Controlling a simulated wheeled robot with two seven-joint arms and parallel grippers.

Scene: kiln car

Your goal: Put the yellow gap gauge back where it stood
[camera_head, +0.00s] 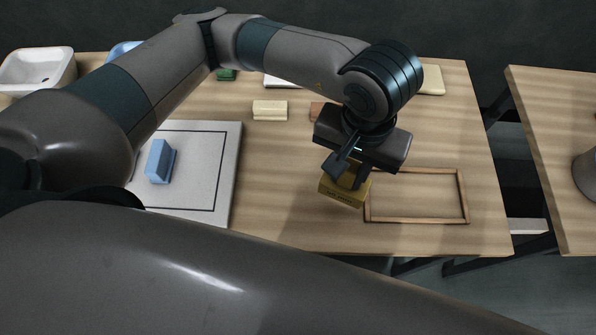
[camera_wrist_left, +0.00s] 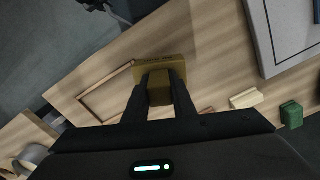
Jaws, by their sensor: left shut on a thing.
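The yellow gap gauge (camera_head: 343,190) is a block held between the fingers of my left gripper (camera_head: 351,175). It overlaps the left end of a thin wooden frame (camera_head: 420,221) in the head view; whether it is lifted or touching the table is hard to tell. In the left wrist view the gauge (camera_wrist_left: 160,70) lies across the tips of the shut left fingers (camera_wrist_left: 160,88), with the wooden frame (camera_wrist_left: 100,79) beside it at left. The gripper hides part of the gauge. My right gripper is not in view.
A grey board (camera_head: 229,170) with a black outline carries a blue block (camera_head: 158,162) at left. A cream block (camera_head: 270,110), a partly hidden reddish block (camera_head: 317,111) and a green block (camera_head: 227,75) stand farther back. The frame's inside is empty. A second table (camera_head: 540,150) stands right, across a gap.

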